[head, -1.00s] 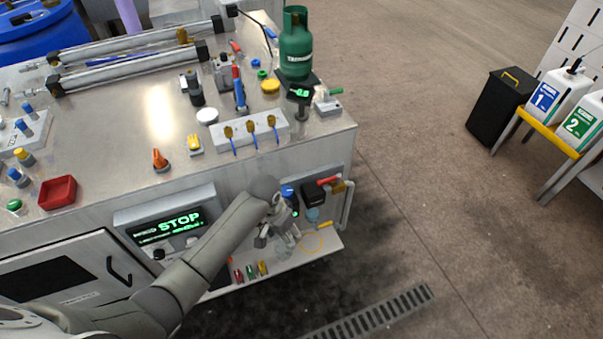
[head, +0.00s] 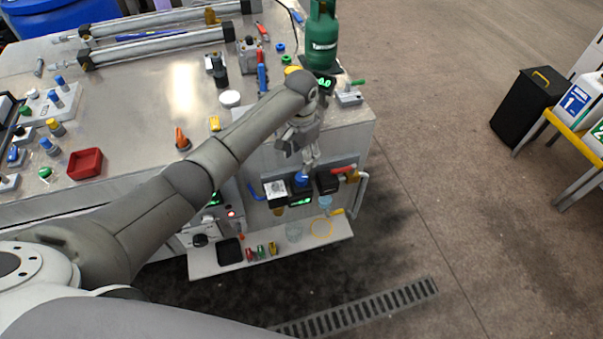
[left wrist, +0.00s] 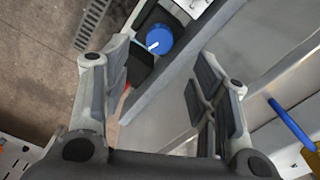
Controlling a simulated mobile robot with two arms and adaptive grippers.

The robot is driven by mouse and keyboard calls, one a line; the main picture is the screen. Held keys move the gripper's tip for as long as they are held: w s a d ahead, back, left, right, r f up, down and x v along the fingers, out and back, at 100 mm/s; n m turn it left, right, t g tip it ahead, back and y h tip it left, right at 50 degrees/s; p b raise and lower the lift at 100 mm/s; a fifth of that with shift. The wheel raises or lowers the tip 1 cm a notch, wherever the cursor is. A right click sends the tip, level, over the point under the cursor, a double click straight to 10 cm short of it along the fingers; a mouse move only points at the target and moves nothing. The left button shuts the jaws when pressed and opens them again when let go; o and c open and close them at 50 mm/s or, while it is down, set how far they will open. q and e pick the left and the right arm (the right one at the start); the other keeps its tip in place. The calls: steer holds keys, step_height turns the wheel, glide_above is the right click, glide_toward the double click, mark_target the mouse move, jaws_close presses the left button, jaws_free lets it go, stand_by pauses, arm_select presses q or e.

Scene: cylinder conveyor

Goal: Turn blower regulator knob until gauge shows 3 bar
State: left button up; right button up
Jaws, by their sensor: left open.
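A blue knob (head: 301,179) sits on top of a black unit on the front side of the bench. It also shows in the left wrist view (left wrist: 159,39), with a white mark pointing toward its edge. A small green display (head: 301,201) is just below the knob; its digits are too small to read. My left gripper (head: 309,164) is just above the knob, pointing down, open and empty. In the left wrist view the knob lies beyond the open fingers (left wrist: 162,66), toward the top of the picture, apart from them. My right gripper is not in view.
A red-handled valve (head: 343,170) and pipe stand right of the units. A green gas bottle (head: 322,40) and another green display (head: 323,82) are on the bench corner. A low shelf (head: 210,268) holds small coloured items. The floor to the right is open.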

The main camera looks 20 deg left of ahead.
mark_target(301, 177)
arm_select(q)
step_height(301, 177, down, 7)
steer(key=shift+f, duration=1.05)
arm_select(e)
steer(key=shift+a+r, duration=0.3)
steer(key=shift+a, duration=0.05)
arm_select(q)
steer(key=c, duration=1)
steer(key=shift+p, duration=0.3)
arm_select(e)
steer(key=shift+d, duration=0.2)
